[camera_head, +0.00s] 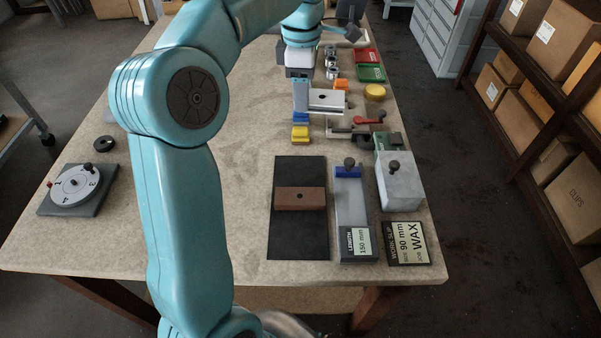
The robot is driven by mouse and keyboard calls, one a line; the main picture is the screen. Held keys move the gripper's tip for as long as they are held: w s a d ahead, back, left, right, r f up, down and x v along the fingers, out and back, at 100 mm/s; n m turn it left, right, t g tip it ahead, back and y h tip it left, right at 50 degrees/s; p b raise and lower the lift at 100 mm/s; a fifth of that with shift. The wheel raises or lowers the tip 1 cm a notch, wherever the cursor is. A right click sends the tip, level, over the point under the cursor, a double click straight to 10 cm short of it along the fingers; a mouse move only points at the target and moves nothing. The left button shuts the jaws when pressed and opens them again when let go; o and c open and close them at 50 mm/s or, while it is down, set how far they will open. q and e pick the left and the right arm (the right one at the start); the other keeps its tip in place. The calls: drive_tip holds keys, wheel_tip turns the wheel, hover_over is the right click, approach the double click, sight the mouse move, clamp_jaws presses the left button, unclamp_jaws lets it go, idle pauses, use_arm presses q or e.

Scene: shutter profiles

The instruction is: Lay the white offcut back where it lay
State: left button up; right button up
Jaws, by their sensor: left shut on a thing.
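My left arm comes in from the left and reaches to the far middle of the bench. Its gripper (301,102) points down there, shut on the white offcut (328,99), a pale bar with a dark hole that sticks out to the right of the fingers. The fingers hide the bar's left end. I cannot tell whether the bar touches what is under it. A brown block (300,198) with a dark hole lies on a black mat (299,240) at the near middle. My right gripper is not in view.
A yellow piece (300,134) and a clamp with a red handle (369,120) are close to the gripper. A round dial (75,185) is left. The bench's middle left is clear.

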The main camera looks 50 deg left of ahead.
use_arm(q)
drive_tip(key=s+a+f+n, duration=0.1)
drive_tip(key=s+a+f, duration=0.1)
drive_tip(key=a+f, duration=0.15)
drive_tip(key=b, duration=0.2)
hover_over(286, 168)
wheel_tip(286, 168, down, 13)
drive_tip(key=shift+f, duration=0.2)
wheel_tip(286, 168, down, 5)
drive_tip(key=shift+f, duration=0.15)
drive_tip(key=shift+b, duration=0.35)
drive_tip(key=shift+f, duration=0.2)
drive_tip(key=o, duration=1.1)
drive_tip(key=shift+r, duration=0.1)
drive_tip(key=shift+o, duration=0.2)
